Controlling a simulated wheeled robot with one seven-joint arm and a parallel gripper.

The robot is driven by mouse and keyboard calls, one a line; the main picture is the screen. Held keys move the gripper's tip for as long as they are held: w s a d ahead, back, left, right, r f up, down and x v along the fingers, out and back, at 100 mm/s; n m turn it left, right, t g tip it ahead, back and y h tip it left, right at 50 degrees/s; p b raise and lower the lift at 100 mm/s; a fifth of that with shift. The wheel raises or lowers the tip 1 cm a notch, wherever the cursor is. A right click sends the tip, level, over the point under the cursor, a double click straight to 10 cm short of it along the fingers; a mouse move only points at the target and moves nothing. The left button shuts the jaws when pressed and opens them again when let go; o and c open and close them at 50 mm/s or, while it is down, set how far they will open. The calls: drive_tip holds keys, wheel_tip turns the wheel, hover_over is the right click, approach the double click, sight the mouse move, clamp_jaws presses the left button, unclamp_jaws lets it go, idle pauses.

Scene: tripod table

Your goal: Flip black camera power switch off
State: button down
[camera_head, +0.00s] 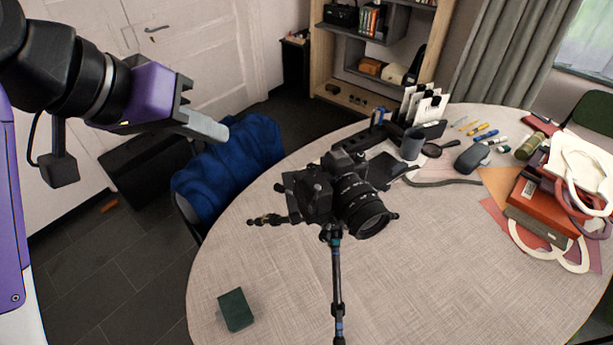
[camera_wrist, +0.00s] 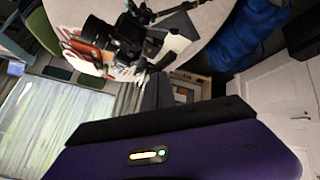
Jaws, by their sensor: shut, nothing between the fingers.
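The black camera (camera_head: 325,192) sits on a small tripod (camera_head: 336,275) on the round table. Its lens faces the lower right of the head view. The camera also shows near the top of the wrist view (camera_wrist: 126,32), small and at an angle. I cannot make out its power switch in either view. My gripper (camera_head: 216,130) is up and to the left of the camera in the head view, clear of it, above the blue-draped chair. The gripper is shut and holds nothing; its pale fingers point to the right.
The round table (camera_head: 260,270) has bare surface in front, with a small green box (camera_head: 235,310) on it. Behind the camera stand a dark mug (camera_head: 413,144) and an organizer (camera_head: 430,127). Books (camera_head: 540,205) are piled at the right. A blue cloth (camera_head: 235,165) hangs over a chair.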

sight(309, 199)
drive_tip(key=s+g, duration=0.1)
drive_tip(key=s+d+f+m+g, duration=0.1)
drive_tip(key=s, duration=0.1)
drive_tip(key=s+d+f+g+h, duration=0.1)
drive_tip(key=shift+s+f, duration=0.1)
drive_tip(key=shift+s, duration=0.1)
drive_tip(key=p+x, duration=0.1)
drive_tip(key=x, duration=0.2)
drive_tip(key=d+p+x, duration=0.1)
drive_tip(key=x, duration=0.3)
drive_tip(key=d+r+p+x, duration=0.1)
drive_tip(key=x, duration=0.3)
drive_tip(key=shift+s+d+r, duration=0.1)
drive_tip(key=shift+s+d, duration=0.05)
drive_tip(key=shift+s, duration=0.2)
drive_tip(key=shift+s+d, duration=0.1)
drive_tip(key=shift+d, duration=0.6)
drive_tip(key=shift+d, duration=0.1)
